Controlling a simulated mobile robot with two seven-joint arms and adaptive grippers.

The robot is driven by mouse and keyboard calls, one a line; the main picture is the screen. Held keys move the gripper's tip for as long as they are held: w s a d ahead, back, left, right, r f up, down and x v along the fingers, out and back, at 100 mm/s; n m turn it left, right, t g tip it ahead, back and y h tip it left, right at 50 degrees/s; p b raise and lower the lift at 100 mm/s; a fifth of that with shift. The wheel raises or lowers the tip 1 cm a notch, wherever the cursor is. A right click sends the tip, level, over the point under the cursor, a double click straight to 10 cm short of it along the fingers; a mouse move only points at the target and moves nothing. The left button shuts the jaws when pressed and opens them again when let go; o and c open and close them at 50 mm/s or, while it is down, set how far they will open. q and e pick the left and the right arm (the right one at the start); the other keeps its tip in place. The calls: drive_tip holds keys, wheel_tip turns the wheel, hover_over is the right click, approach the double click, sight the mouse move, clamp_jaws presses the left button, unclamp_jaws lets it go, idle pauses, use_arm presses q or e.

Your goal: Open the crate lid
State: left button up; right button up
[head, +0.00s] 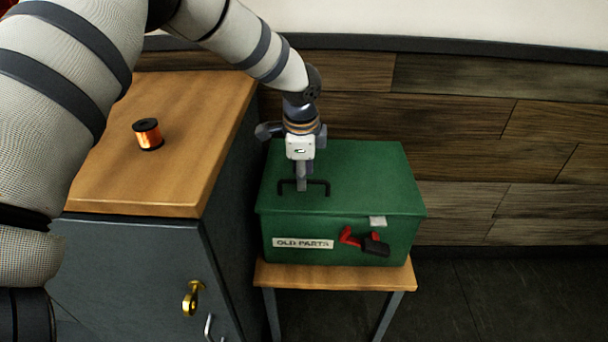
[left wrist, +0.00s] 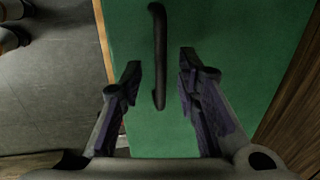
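The green crate (head: 345,215) with an "OLD PARTS" label stands on a small wooden stool. Its green lid (head: 365,165) is shut and has a dark bar handle (head: 318,183) on top. A red and black latch (head: 365,241) is on the crate's front. My left gripper (head: 302,188) points down over the lid at the handle. In the left wrist view my left gripper (left wrist: 158,80) is open, its two fingers on either side of the handle (left wrist: 158,60), apart from it. The lid (left wrist: 230,30) fills most of that view. My right gripper is not in view.
A wooden-topped cabinet (head: 190,110) stands close on the crate's left, with a copper-coloured spool (head: 148,134) on top and a brass knob (head: 192,298) in front. The stool (head: 335,276) holds the crate. A wood-plank wall (head: 480,130) is behind. Floor at the right is clear.

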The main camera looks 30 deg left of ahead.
use_arm(q)
drive_tip(key=shift+w+f, duration=0.1)
drive_tip(key=shift+f, duration=0.2)
drive_tip(key=shift+c, duration=0.2)
clamp_jaws()
